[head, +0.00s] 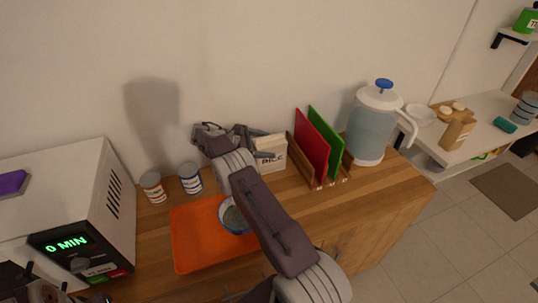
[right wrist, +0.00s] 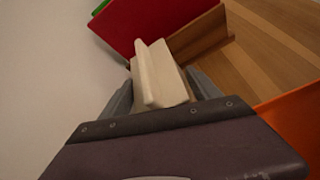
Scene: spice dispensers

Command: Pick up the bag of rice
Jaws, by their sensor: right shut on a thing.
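The bag of rice (head: 272,156) is a cream-coloured packet with dark lettering. It stands upright at the back of the wooden counter, left of the cutting board rack. My right gripper (head: 258,142) reaches it from the left and is shut on its upper part. In the right wrist view the bag (right wrist: 157,77) sits between the two grey fingers of the right gripper (right wrist: 163,92). The bag's underside is hidden in the wrist view, and I cannot tell whether it touches the counter. At the lower left of the head view, part of my left arm shows, but its gripper fingers are unclear.
A rack (head: 303,163) with red and green boards stands right of the bag, close to it. A water jug (head: 371,128) is farther right. Two cans (head: 153,187) (head: 190,178) stand to the left. An orange mat (head: 196,240) with a bowl (head: 234,220) lies in front.

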